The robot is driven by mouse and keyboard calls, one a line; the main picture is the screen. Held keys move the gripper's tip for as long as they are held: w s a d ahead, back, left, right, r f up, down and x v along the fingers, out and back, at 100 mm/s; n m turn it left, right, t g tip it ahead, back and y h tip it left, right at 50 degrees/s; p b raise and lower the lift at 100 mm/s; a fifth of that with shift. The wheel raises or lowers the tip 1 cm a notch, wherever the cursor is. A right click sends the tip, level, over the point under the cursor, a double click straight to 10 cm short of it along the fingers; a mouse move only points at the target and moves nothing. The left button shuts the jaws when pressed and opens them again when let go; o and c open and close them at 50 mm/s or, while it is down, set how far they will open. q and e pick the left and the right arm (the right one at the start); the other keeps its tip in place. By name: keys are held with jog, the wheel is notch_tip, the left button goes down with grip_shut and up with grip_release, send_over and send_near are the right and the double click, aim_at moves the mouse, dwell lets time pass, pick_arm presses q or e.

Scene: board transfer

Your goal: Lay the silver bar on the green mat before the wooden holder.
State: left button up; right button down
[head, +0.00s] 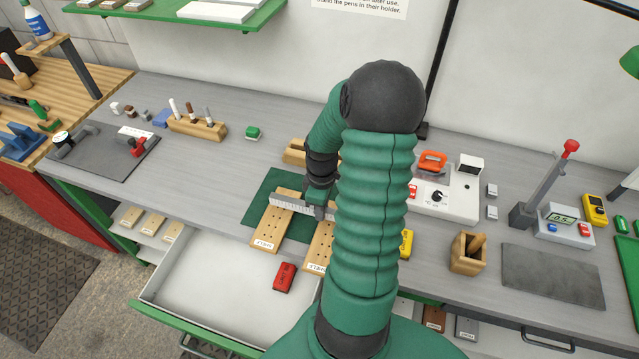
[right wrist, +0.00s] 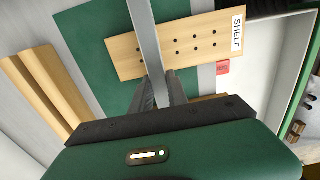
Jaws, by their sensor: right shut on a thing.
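The silver bar (head: 290,204) is long and thin with markings along it. It spans the left pegboard strip (head: 275,220) and reaches toward the right one (head: 318,250); I cannot tell whether it touches them. My right gripper (head: 320,211) is shut on the bar near its right end, partly behind my arm. The right wrist view shows the bar (right wrist: 146,40) running out from the jaws (right wrist: 160,95) over a board labelled SHELF (right wrist: 170,47). The green mat (head: 257,197) lies under the boards. The wooden holder (head: 293,153) stands behind the mat, partly hidden by my arm.
An open drawer (head: 190,274) is in front of the mat. Bare bench lies left of the mat.

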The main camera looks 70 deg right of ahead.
jog(key=w+d, duration=0.1)
jog(key=d, duration=0.3)
jog(key=w+d+f+p, duration=0.1)
jog(key=w+d, duration=0.1)
jog(key=d, duration=0.1)
jog(key=w+d+p, duration=0.1)
jog(key=w+d, duration=0.1)
jog(key=d, duration=0.2)
jog(key=shift+w+d+f, duration=0.2)
jog(key=shift+w+d, duration=0.05)
jog(key=shift+d, duration=0.1)
jog(key=f, duration=0.2)
jog(key=f+p, duration=0.1)
jog(key=shift+w+d, duration=0.1)
jog(key=shift+d, duration=0.15)
jog(key=shift+a+f, duration=0.1)
jog(key=shift+f, duration=0.15)
jog(key=shift+f, duration=0.1)
jog(key=c, duration=1.3)
grip_release()
